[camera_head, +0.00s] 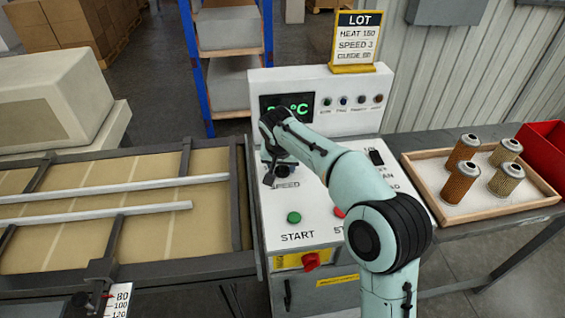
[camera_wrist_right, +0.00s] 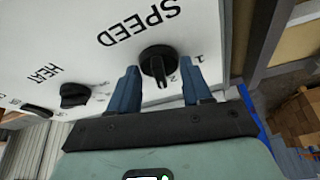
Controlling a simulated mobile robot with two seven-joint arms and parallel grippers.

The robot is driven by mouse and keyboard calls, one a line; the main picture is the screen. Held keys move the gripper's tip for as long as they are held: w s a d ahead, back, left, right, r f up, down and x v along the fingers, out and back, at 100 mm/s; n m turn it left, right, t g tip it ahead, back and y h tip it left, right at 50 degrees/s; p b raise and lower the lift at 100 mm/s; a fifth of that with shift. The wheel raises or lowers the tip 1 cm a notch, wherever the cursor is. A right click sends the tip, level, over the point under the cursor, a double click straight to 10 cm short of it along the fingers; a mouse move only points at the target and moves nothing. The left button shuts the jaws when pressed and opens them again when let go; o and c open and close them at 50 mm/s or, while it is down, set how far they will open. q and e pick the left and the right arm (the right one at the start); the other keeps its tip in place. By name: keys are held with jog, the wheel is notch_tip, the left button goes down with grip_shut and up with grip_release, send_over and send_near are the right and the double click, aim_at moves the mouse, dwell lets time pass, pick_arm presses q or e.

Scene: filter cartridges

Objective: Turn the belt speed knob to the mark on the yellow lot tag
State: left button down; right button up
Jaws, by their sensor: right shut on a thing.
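The lot tag (camera_head: 358,40) stands on top of the control box with a black LOT header, a white face and a yellow base. It reads HEAT 150, SPEED 3 and a blurred third line. The black speed knob (camera_wrist_right: 157,62) shows in the right wrist view beside the word SPEED, with marks 1 and 2 near it. My right gripper (camera_wrist_right: 159,85) is shut on this knob, one blue finger on each side. In the head view the gripper (camera_head: 269,177) is at the panel's left, and my arm hides much of the panel. My left gripper is out of view.
The heat knob (camera_wrist_right: 75,95) is beside the speed knob. A green START button (camera_head: 294,217) and a partly hidden red button (camera_head: 339,212) are on the panel's front. A wooden tray (camera_head: 487,214) with several filter cartridges stands right; the conveyor (camera_head: 120,215) is left.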

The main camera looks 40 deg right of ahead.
jog(key=m+p, duration=0.1)
jog(key=m, duration=0.1)
jog(key=m+g+h+p, duration=0.1)
jog(key=m, duration=0.1)
jog(key=shift+w+a+r, duration=0.1)
jog(key=shift+w+r, duration=0.05)
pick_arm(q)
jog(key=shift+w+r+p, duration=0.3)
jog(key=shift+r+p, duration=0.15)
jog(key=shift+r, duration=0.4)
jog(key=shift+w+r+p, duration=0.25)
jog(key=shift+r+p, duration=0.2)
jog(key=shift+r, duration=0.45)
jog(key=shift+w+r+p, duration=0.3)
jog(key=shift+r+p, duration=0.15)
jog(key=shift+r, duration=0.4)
pick_arm(e)
jog(key=shift+w+m+g+h, duration=0.15)
jog(key=shift+m+g, duration=0.35)
jog(key=shift+m, duration=0.75)
jog(key=shift+s+m+g+h, duration=0.15)
jog(key=shift+m+g, duration=0.35)
jog(key=shift+m, duration=0.75)
jog(key=shift+w, duration=0.1)
jog(key=o, duration=1)
